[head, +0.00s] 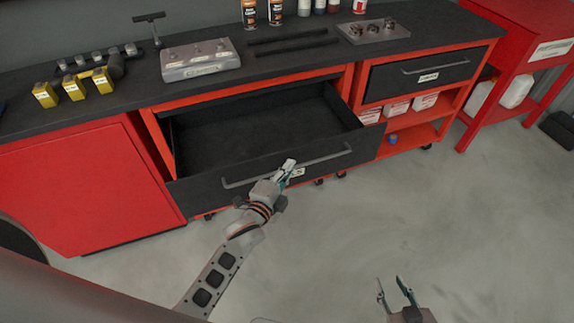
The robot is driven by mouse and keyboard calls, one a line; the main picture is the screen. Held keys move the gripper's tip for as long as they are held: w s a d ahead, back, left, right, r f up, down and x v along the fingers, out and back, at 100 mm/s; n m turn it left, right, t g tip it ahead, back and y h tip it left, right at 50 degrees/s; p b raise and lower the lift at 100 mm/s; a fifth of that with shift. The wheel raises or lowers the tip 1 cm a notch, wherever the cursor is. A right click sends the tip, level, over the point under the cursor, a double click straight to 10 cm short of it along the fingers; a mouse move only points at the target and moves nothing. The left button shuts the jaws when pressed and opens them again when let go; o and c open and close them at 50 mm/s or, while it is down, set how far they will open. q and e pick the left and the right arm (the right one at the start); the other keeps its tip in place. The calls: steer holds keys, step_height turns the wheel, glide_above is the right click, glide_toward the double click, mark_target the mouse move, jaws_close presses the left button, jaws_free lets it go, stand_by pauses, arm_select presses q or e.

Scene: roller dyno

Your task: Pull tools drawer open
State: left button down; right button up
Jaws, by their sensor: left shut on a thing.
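The tools drawer (215,188) has a black front with a long bar handle (325,158) and is pulled out of the red workbench. The inside (250,123) of the drawer shows as dark and empty. My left gripper (287,168) is shut on the handle near its middle. It partly covers a small white label (298,172) on the drawer front. My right gripper (396,285) is open and empty, low over the floor at the lower right, apart from the bench.
A second black drawer (390,82) at the right is closed. A red cart (515,45) stands at the right. Grey floor (480,220) in front is clear.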

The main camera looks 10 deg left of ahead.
stand_by(0.3)
arm_select(q)
steer(key=c, duration=2.5)
jaws_free()
steer(key=shift+s, duration=0.1)
steer(key=v, duration=1.2)
steer(key=shift+f, duration=0.1)
steer(key=s+a+f+n+g, duration=0.1)
steer(key=s+f+n, duration=0.3)
steer(key=s+a+f+n+g, duration=0.2)
steer(key=s+f+n, duration=0.1)
steer(key=s+n, duration=0.1)
steer(key=s+a+f+n+g, duration=0.1)
steer(key=s+f+n+g, duration=0.1)
steer(key=s+f+n, duration=0.2)
steer(key=shift+s+a+f+n+y, duration=0.15)
steer(key=shift+s+a+f+n, duration=0.05)
steer(key=shift+n, duration=0.35)
steer(key=shift+s+a+f+n+y, duration=0.15)
steer(key=shift+s+a+n, duration=0.05)
steer(key=shift+n, duration=0.35)
